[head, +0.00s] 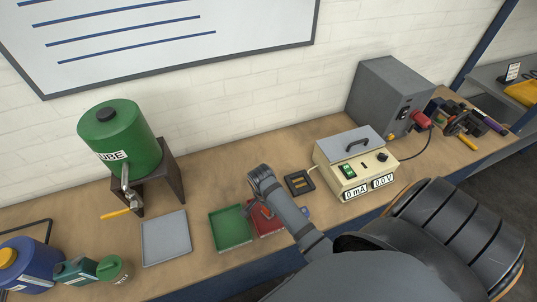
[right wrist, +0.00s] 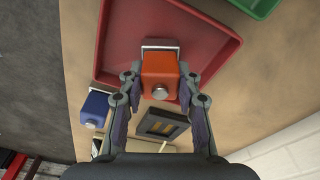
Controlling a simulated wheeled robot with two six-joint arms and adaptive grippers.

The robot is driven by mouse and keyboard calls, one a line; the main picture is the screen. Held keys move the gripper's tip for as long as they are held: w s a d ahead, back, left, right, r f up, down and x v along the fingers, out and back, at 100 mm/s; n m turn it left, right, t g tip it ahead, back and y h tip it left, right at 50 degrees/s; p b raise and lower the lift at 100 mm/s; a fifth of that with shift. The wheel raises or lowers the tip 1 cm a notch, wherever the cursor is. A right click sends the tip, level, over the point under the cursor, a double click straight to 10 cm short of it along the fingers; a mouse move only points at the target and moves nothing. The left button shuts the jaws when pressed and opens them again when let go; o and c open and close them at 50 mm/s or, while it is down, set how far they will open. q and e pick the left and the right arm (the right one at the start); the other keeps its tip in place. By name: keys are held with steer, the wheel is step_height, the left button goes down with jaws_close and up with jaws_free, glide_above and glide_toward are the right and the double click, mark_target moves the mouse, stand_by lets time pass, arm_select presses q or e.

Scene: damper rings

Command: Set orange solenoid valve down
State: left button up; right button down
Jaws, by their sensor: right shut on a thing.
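The orange solenoid valve (right wrist: 160,72) is an orange block with a round silver stud and a pale metal part behind it. My right gripper (right wrist: 160,80) is shut on it, with one finger on each side, as the right wrist view shows. The valve is over the red tray (right wrist: 215,45); I cannot tell whether it touches the tray floor. In the head view my right gripper (head: 256,202) reaches down at the red tray (head: 268,230) and mostly hides the valve. My left gripper is not in view.
A green tray (head: 231,228) adjoins the red tray on the left. A blue valve (right wrist: 95,108) and a dark square fixture (right wrist: 162,125) lie close to the red tray. A cream meter box (head: 350,165) stands to the right. A grey tray (head: 165,238) lies further left.

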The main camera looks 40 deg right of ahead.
steer(key=shift+f, duration=0.2)
steer(key=c, duration=0.8)
jaws_free()
steer(key=shift+c, duration=0.2)
step_height(320, 180, up, 12)
steer(key=a, duration=0.1)
steer(key=shift+a, duration=0.2)
steer(key=shift+s, duration=0.1)
jaws_close()
